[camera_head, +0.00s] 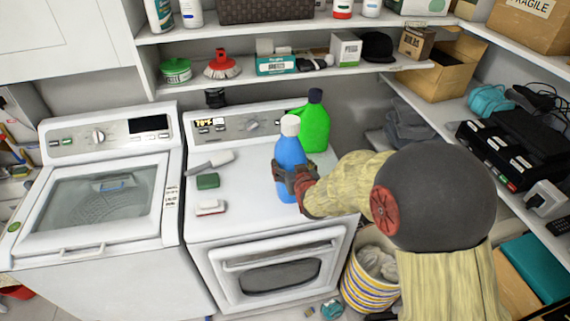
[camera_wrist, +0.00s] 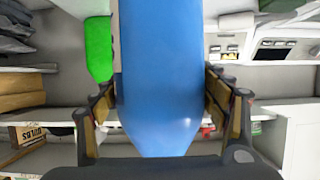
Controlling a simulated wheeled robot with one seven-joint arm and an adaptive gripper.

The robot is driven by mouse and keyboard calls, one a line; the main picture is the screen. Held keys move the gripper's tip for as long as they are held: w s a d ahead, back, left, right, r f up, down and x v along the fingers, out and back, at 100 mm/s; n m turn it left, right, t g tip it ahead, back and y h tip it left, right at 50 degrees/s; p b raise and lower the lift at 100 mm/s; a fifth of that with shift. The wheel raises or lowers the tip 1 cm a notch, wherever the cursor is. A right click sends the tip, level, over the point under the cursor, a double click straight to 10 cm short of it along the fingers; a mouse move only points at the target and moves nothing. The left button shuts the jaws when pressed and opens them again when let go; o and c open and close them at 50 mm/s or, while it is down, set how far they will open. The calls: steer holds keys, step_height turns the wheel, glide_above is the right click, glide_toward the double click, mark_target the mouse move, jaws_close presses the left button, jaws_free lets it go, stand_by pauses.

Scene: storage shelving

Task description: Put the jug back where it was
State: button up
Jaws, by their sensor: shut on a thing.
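The blue jug (camera_head: 290,152) with a white cap is upright over the right part of the white machine's top (camera_head: 235,215). I cannot tell whether its base touches that top. My gripper (camera_head: 293,180) is shut around the jug's lower body from the right. In the wrist view the blue jug (camera_wrist: 160,80) fills the middle, with a finger of my gripper (camera_wrist: 162,95) on each side. A green jug (camera_head: 316,125) with a dark cap stands just behind it and shows at the upper left of the wrist view (camera_wrist: 98,48).
A green sponge (camera_head: 207,181), a red and white brush (camera_head: 210,207) and a grey-white scraper-like tool (camera_head: 210,162) lie on the machine top to the left. A washer (camera_head: 100,200) stands further left. Shelves (camera_head: 225,87) hold goods behind. A striped basket (camera_head: 368,285) stands at the lower right.

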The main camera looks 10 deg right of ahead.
steer(key=shift+w+d+f, duration=0.25)
steer(key=shift+w+f, duration=0.05)
steer(key=shift+f, duration=0.45)
steer(key=shift+w+d+f, duration=0.25)
steer(key=shift+w+f, duration=0.05)
steer(key=shift+f, duration=0.45)
steer(key=shift+w+d+f, duration=0.25)
steer(key=shift+w+f, duration=0.05)
steer(key=shift+f, duration=0.45)
steer(key=shift+f+b, duration=0.2)
steer(key=shift+b, duration=0.2)
steer(key=o, duration=2)
steer(key=shift+s+f, duration=0.25)
steer(key=shift+o, duration=0.4)
